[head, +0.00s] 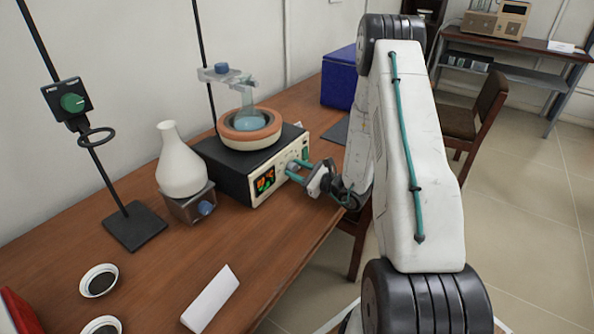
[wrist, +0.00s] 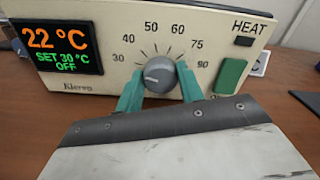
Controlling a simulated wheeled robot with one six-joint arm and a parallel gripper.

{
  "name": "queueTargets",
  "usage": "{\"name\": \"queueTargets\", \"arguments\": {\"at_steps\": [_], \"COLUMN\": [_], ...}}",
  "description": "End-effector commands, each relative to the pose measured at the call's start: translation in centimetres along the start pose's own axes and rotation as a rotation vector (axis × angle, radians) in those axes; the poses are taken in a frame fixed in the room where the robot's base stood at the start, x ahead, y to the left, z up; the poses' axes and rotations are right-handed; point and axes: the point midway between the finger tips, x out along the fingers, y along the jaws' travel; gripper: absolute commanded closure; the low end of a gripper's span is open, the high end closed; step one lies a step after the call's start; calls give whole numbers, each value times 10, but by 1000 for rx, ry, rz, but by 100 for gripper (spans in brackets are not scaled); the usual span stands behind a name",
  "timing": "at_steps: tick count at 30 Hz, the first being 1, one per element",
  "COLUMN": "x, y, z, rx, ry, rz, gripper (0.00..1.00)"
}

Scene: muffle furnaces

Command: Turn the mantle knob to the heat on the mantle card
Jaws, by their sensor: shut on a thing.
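The heating mantle's control box (head: 270,178) stands on the bench with a flask (head: 249,118) seated in the round mantle (head: 249,133) on top. In the wrist view its grey knob (wrist: 159,74) sits below a scale marked 30, 40, 50, 60, 75 and 90. The knob's pale mark points left, near 30. The display (wrist: 58,47) reads 22 °C, SET 30 °C, OFF. My gripper (wrist: 160,88) is shut on the knob, a teal finger on each side; in the head view it reaches the box front. A white folded card (head: 211,299) lies near the bench front, its writing not visible.
A green switch (wrist: 231,76) sits right of the knob, under a dark HEAT lamp (wrist: 243,41). A white flask (head: 181,165) on a small blue-knobbed base and a stand (head: 136,226) are to the left. A blue box (head: 339,78) is behind.

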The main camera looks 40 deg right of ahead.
Motion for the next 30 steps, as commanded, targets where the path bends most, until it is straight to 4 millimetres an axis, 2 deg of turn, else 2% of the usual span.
{"name": "queueTargets", "arguments": {"at_steps": [11, 30], "x": [0, -1], "y": [-1, -3], "z": [0, -1], "rx": [196, 776], "ry": [0, 1], "rz": [0, -1], "gripper": [85, 85]}}
